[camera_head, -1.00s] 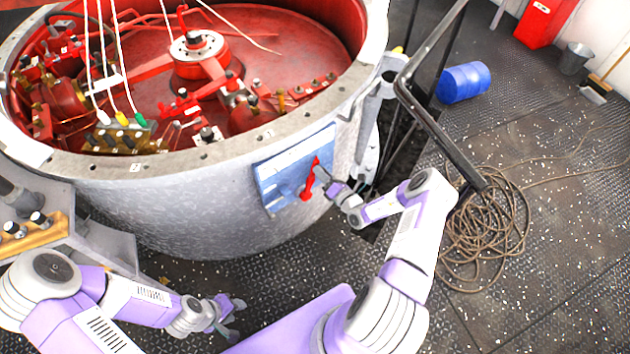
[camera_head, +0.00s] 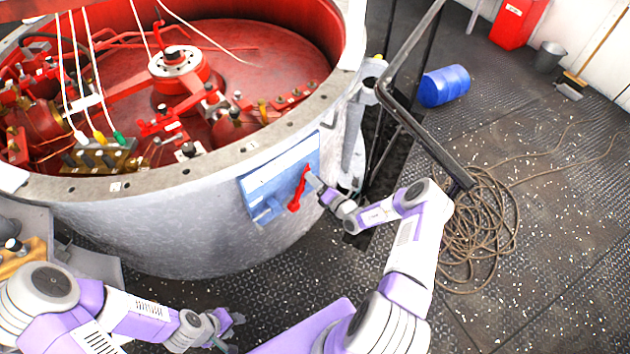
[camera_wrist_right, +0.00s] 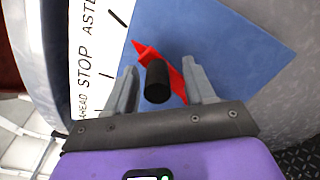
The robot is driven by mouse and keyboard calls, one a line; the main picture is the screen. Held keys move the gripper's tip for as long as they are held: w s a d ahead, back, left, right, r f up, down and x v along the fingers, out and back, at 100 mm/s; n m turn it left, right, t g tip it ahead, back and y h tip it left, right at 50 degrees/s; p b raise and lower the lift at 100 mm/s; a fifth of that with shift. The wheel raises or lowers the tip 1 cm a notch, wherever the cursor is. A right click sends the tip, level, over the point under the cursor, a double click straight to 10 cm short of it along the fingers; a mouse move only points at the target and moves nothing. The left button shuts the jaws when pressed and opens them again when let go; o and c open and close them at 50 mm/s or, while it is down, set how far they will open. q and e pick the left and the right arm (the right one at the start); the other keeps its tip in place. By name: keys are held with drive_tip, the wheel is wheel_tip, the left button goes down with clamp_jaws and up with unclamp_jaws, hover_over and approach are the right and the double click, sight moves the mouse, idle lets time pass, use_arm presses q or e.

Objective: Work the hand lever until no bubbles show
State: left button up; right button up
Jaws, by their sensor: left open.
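The hand lever (camera_head: 299,190) is red and sits on a blue plate (camera_head: 262,180) on the outside of the grey round casing. In the right wrist view the red lever (camera_wrist_right: 181,82) shows behind a black grip (camera_wrist_right: 157,82). My right gripper (camera_head: 320,187) is at the lever; its fingers (camera_wrist_right: 160,88) stand apart on either side of the black grip, with gaps showing. My left gripper (camera_head: 230,328) is open and empty, low over the deck. Pale hoses (camera_head: 95,75) run down to a fitting block inside the casing; bubbles are too small to tell.
The casing rim (camera_head: 235,153) lies left of my right arm. A dark metal rail (camera_head: 420,125) stands beside an opening in the deck. Coiled rope (camera_head: 480,230), a blue drum (camera_head: 444,86) and a grey bucket (camera_head: 548,57) are to the right.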

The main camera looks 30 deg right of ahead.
drive_tip(key=shift+a, duration=0.15)
drive_tip(key=s+d+p, duration=0.1)
drive_tip(key=s+p, duration=0.1)
drive_tip(key=s, duration=0.5)
drive_tip(key=shift+s+d, duration=0.2)
idle(0.4)
